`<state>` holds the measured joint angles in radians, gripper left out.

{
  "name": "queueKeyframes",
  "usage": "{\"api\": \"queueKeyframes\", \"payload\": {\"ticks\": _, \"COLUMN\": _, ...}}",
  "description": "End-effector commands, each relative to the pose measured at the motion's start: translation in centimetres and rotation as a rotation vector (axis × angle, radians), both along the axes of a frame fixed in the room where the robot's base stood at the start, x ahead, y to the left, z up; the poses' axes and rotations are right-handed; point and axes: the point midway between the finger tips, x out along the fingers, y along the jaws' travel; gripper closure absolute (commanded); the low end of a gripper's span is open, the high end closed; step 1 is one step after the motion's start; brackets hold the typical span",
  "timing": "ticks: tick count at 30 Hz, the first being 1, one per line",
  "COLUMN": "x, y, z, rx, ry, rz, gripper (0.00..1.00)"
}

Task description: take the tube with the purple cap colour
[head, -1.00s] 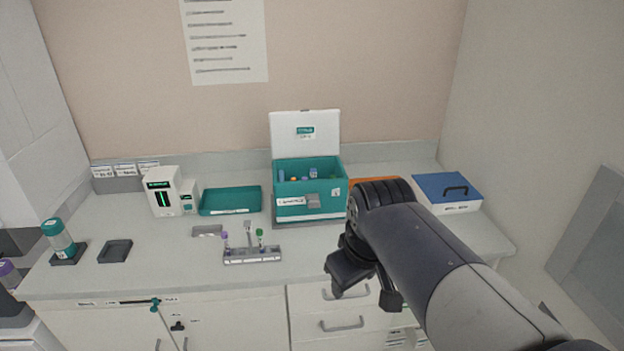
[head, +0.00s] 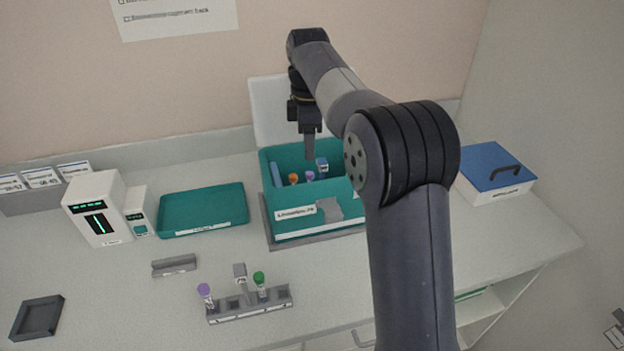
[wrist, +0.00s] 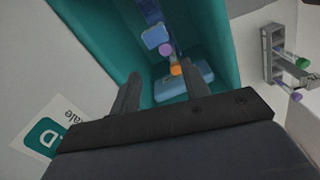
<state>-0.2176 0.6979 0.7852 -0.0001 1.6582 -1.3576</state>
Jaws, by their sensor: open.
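A purple-capped tube (head: 310,176) stands inside the open teal box (head: 288,225), beside an orange-capped tube (head: 293,179). In the wrist view the purple cap (wrist: 166,49) lies just beyond the orange cap (wrist: 176,69). Another purple-capped tube (head: 205,291) stands at the left end of the grey rack (head: 222,313) on the bench, with a green-capped tube (head: 260,281) further right. My gripper (head: 309,156) points down over the teal box, above its tubes. Its fingers (wrist: 158,88) are apart with nothing between them. The tubes' lower parts are hidden.
A light-blue item (wrist: 188,86) lies in the box, whose white lid (head: 270,105) stands open behind my gripper. A teal tray (head: 200,208) and white device (head: 97,208) are to the left. A blue-lidded box (head: 495,175) is at right. My arm hides the box's right side.

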Motion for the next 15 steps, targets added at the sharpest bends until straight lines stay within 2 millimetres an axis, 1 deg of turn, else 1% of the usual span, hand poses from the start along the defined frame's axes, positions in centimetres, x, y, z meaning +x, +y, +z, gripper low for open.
{"api": "queueKeyframes", "payload": {"ticks": 6, "x": -0.1, "y": 0.0, "z": -3.4, "rx": -0.001, "ry": 0.005, "rz": 0.004, "gripper": 0.56}}
{"api": "queueKeyframes", "payload": {"ticks": 9, "x": -0.1, "y": 0.0, "z": -4.6, "rx": -0.001, "ry": 0.003, "rz": 0.004, "gripper": 0.56}}
{"api": "queueKeyframes", "payload": {"ticks": 15, "x": -0.2, "y": 0.1, "z": -5.9, "rx": 0.000, "ry": 0.002, "rz": 0.003, "gripper": 0.56}}
